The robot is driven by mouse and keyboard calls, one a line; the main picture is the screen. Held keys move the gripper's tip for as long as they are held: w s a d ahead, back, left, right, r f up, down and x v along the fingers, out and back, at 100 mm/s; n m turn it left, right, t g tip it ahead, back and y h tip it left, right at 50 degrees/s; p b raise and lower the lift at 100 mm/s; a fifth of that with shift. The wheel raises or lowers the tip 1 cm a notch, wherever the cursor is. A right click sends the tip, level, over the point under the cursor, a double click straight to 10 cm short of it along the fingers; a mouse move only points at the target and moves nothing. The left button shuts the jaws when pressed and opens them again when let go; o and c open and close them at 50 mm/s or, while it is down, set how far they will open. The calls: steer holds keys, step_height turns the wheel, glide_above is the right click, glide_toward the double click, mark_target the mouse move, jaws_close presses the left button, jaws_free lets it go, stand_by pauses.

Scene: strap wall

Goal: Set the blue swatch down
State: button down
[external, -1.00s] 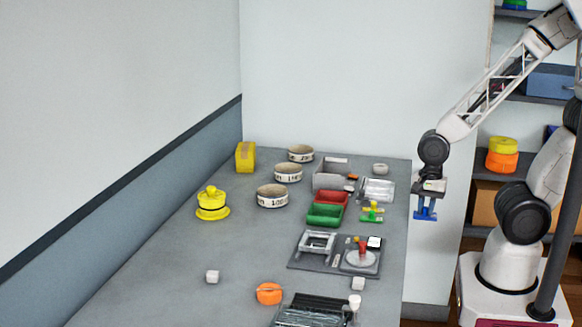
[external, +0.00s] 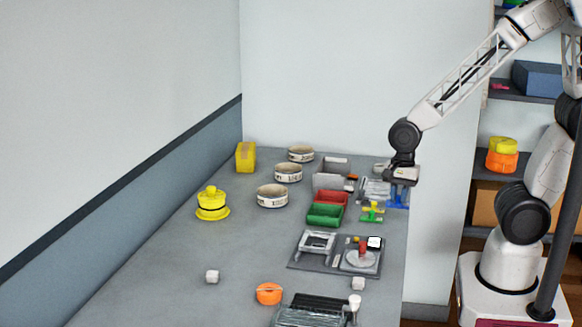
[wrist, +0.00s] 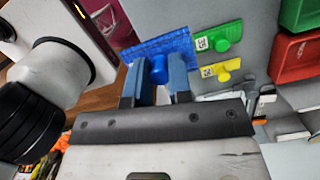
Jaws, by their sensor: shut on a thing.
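My gripper (external: 398,190) is shut on the knob of the blue swatch (wrist: 182,46), a flat textured blue piece that shows clearly in the wrist view. In the wrist view one end of the swatch overlaps the floor beyond the edge. I cannot tell whether the swatch touches the table. A green swatch (wrist: 226,32) and a yellow swatch (wrist: 218,72), each with a knob and label, lie beside it.
Red (external: 331,197) and green (external: 325,215) trays stand left of the swatches, with a grey bin (external: 330,173) behind. A dark fixture board (external: 335,262) lies nearer the camera.

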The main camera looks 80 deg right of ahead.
steer(key=w+d+r, duration=0.2)
steer(key=w+r, duration=0.1)
steer(key=w, duration=1.1)
steer(key=w+d+r, duration=0.1)
steer(key=w+r, duration=0.1)
steer(key=w, duration=1.2)
glide_above(230, 193)
steer(key=shift+d+f, duration=0.25)
steer(key=shift+f, duration=1.05)
steer(key=shift+f, duration=0.1)
steer(key=shift+f, duration=2.4)
steer(key=shift+f, duration=2.45)
steer(key=shift+f, duration=0.15)
